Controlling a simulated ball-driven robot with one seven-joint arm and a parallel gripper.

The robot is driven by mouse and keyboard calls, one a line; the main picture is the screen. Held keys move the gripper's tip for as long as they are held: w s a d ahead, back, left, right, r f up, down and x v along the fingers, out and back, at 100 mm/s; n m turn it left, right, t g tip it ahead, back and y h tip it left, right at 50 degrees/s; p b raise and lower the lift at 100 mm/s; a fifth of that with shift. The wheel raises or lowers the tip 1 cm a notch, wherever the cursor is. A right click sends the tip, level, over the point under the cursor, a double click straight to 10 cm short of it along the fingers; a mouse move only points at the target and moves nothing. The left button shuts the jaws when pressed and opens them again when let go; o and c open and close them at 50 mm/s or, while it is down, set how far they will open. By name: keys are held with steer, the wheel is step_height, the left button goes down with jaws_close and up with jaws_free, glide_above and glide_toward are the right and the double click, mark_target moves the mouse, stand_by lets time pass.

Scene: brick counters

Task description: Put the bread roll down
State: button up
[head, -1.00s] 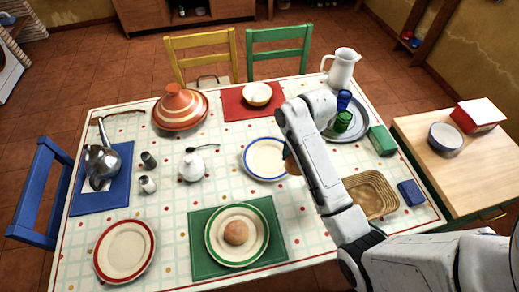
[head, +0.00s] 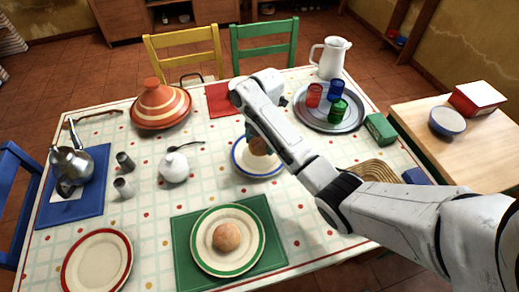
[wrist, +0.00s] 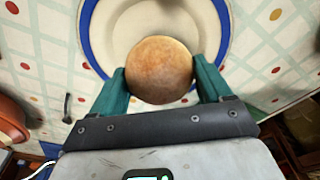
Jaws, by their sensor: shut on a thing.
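A round brown bread roll (wrist: 160,70) sits between the green fingers of my gripper (wrist: 160,76), which is shut on it. In the wrist view the white plate with a blue rim (wrist: 86,35) lies behind the roll. In the head view the held roll (head: 259,147) shows over the blue-rimmed plate (head: 240,165), partly hidden by my arm. I cannot tell whether it touches the plate. A second bread roll (head: 227,237) lies on the green-rimmed plate (head: 205,254) at the front.
A round metal tray (head: 357,122) with red, blue and green cups stands to the right, with a white jug (head: 330,59) behind it. A white sugar bowl (head: 173,168) and a striped tagine (head: 160,106) stand to the left. A wicker basket (head: 372,170) is partly behind my arm.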

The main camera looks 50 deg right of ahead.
mark_target(259, 148)
steer(key=shift+w+f, duration=0.2)
steer(key=shift+f, duration=1.65)
steer(key=shift+f, duration=0.2)
steer(key=o, duration=1)
steer(key=shift+c, duration=0.2)
steer(key=r+p, duration=0.1)
steer(key=r, duration=0.3)
steer(key=d+r, duration=0.1)
steer(key=r, duration=0.3)
steer(key=r+p, duration=0.1)
steer(key=r, duration=0.3)
steer(key=shift+w+d+r+p, duration=0.1)
steer(key=shift+d+r+p, duration=0.1)
steer(key=shift+d+p, duration=0.1)
